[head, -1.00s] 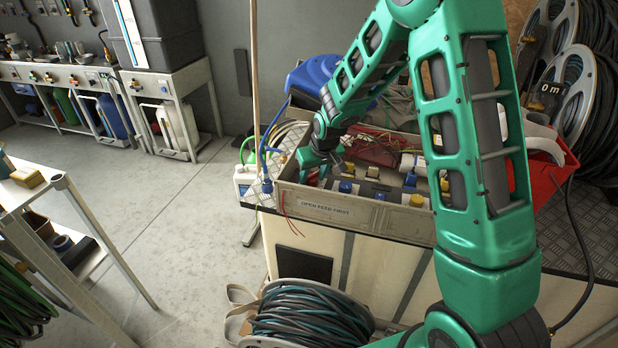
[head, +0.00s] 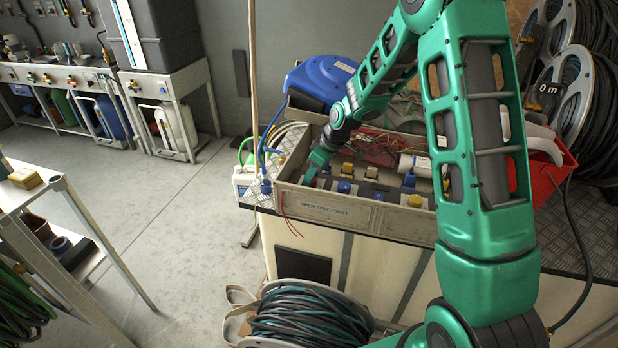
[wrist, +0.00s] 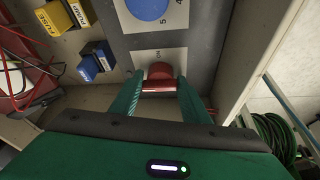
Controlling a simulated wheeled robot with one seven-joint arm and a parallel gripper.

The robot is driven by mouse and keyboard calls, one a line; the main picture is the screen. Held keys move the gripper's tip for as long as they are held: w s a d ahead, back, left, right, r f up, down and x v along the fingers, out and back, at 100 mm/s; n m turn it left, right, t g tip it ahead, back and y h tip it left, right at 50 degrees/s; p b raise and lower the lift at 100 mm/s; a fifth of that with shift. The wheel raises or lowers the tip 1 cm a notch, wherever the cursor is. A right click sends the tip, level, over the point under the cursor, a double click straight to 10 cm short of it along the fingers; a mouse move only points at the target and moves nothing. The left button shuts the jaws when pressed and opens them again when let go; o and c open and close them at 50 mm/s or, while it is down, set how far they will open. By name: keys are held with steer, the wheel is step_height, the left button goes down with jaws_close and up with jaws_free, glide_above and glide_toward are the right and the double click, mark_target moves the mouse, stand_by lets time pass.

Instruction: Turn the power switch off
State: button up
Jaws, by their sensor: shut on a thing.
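In the head view my gripper (head: 314,170) reaches down into the left end of the grey open box marked "OPEN FEED FIRST" (head: 325,209).
Close by are a large blue knob (wrist: 147,5), a yellow tagged block (wrist: 66,14) and a blue tagged block (wrist: 96,58). The box wall (wrist: 262,55) runs close on the right. Red wires (wrist: 22,75) lie at the left. A yellow knob (head: 415,200) stands further right.

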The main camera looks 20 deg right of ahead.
steer(key=shift+w+d, duration=0.1)
steer(key=shift+d, duration=0.2)
steer(key=o, duration=0.8)
steer(key=shift+c, duration=0.2)
steer(key=shift+a, duration=0.1)
steer(key=v, duration=1)
steer(key=shift+r, duration=0.35)
